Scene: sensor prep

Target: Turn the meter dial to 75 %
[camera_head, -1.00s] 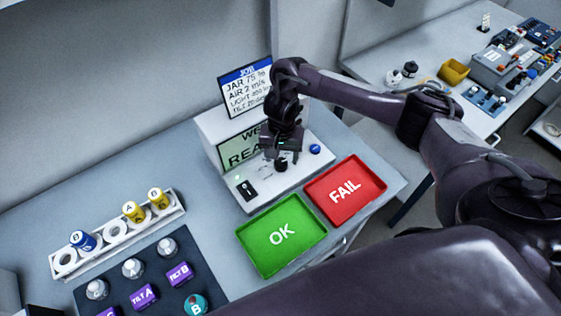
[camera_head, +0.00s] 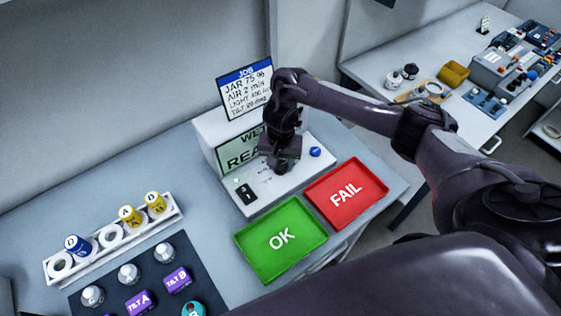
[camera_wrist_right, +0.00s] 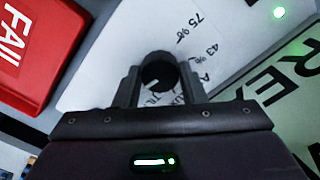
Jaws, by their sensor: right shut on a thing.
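The white meter (camera_head: 262,203) stands at the back of the table, with a green display (camera_head: 243,152) reading partly "WET" and "REA". Its black round dial (camera_wrist_right: 160,72) sits on the top panel, where printed marks "75 %" and "43 %" show in the right wrist view. My right gripper (camera_head: 284,168) is down at the panel, shut on the dial; its two fingers (camera_wrist_right: 158,82) stand on either side of it. The gripper hides the dial in the head view. I cannot tell which mark the dial points to. My left gripper is not in view.
A job card (camera_head: 246,90) stands behind the meter, reading "JAR 75 %". The panel has a blue button (camera_head: 315,152) and a black switch (camera_head: 246,194). A green OK tray (camera_head: 267,264) and red FAIL tray (camera_head: 370,197) lie in front. A jar rack (camera_head: 95,257) is left.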

